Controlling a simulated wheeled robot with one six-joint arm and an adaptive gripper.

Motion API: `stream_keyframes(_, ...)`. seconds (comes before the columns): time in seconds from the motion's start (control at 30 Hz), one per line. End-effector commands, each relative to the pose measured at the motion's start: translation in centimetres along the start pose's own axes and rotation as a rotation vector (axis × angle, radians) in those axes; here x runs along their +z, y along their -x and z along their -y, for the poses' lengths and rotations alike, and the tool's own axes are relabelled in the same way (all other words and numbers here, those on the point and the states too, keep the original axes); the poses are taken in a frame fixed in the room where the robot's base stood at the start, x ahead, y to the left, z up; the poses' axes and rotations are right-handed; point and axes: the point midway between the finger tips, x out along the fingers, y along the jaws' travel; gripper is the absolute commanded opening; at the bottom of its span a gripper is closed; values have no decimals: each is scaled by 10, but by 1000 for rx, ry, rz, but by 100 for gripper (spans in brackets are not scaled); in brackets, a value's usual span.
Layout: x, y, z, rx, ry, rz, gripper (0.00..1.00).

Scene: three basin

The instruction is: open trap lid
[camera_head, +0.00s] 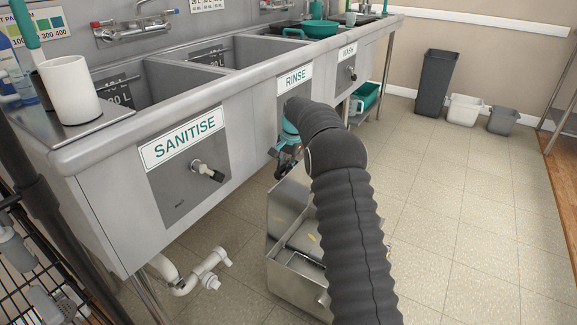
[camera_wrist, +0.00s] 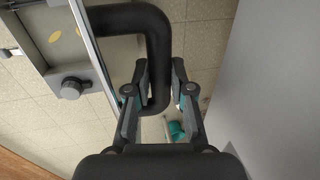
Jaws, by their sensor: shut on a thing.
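The steel trap box (camera_head: 296,284) stands on the floor below the sinks, its top uncovered in the head view. A steel panel (camera_head: 283,205), apparently its lid, stands raised along the box's far left side. In the wrist view, the box interior shows at upper left with a knob (camera_wrist: 70,88) beside it. My gripper (camera_wrist: 160,88) is shut on a bent black handle (camera_wrist: 158,42), which passes between the fingers. In the head view my gripper (camera_head: 281,160) is below the RINSE sign, above the raised panel, and my arm partly hides the box.
The three-basin steel sink (camera_head: 115,160) runs along the left, with valve handles on its front. White drain pipes (camera_head: 190,276) stand left of the box. A dark bin (camera_head: 437,82) and smaller bins stand far right. The tiled floor (camera_head: 470,240) right of my arm is clear.

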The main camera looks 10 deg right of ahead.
Motion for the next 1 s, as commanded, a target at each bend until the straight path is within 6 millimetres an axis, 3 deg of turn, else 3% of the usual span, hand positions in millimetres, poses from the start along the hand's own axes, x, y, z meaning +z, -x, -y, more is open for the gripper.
stream_keyframes(0.03,4,-11,-4,14,-1,17,0)
stream_keyframes(0.1,4,-11,-4,14,-1,18,0)
stream_keyframes(0.13,4,-11,-4,14,-1,18,29)
stream_keyframes(0.17,4,-10,-4,13,-1,17,31)
stream_keyframes(0.57,-2,5,-4,5,-6,6,31)
stream_keyframes(1.0,0,85,-3,5,-3,7,31)
